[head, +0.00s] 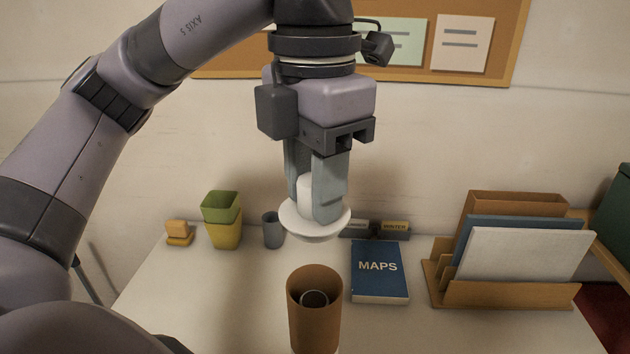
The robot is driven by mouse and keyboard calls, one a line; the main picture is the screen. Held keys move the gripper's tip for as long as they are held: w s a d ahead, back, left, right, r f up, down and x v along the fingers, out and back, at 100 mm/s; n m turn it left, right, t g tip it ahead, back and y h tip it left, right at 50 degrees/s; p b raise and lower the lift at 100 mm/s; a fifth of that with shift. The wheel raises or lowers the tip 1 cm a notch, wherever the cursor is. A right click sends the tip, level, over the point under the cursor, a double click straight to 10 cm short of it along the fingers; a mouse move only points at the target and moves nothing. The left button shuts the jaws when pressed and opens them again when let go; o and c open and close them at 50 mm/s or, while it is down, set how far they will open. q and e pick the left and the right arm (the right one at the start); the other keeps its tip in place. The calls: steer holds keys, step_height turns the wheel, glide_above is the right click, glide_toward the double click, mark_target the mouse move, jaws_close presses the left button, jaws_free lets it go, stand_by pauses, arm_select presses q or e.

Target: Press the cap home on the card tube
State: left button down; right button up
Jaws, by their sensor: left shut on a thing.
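The card tube (314,325) is brown and stands upright on the white table at the bottom middle of the head view. Its top is open, and a dark rolled thing with a light rim shows inside. My left gripper (315,196) points down and is shut on the knob of the white cap (316,221). The cap's round disc shows below the fingertips. It is above the tube's open mouth and apart from it in the picture. How far it sits behind or over the mouth I cannot tell exactly. My right gripper is not in view.
A blue book marked MAPS (379,270) lies right of the tube. A wooden rack (500,295) with folders stands farther right. Green and yellow cups (222,222), a grey cup (272,231) and a small yellow-orange thing (179,232) stand at the back left. The table left of the tube is clear.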

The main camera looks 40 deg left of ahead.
arm_select(q)
steer(key=shift+f, duration=0.25)
step_height(320, 180, down, 7)
steer(key=b, duration=0.6)
steer(key=shift+f+b, duration=0.15)
steer(key=shift+b, duration=0.15)
steer(key=shift+f+b, duration=1.1)
steer(key=shift+f, duration=0.35)
stand_by(0.8)
steer(key=c, duration=0.7)
jaws_free()
step_height(320, 180, up, 8)
steer(key=p, duration=0.7)
steer(key=shift+r+p, duration=0.1)
steer(key=shift+p, duration=0.3)
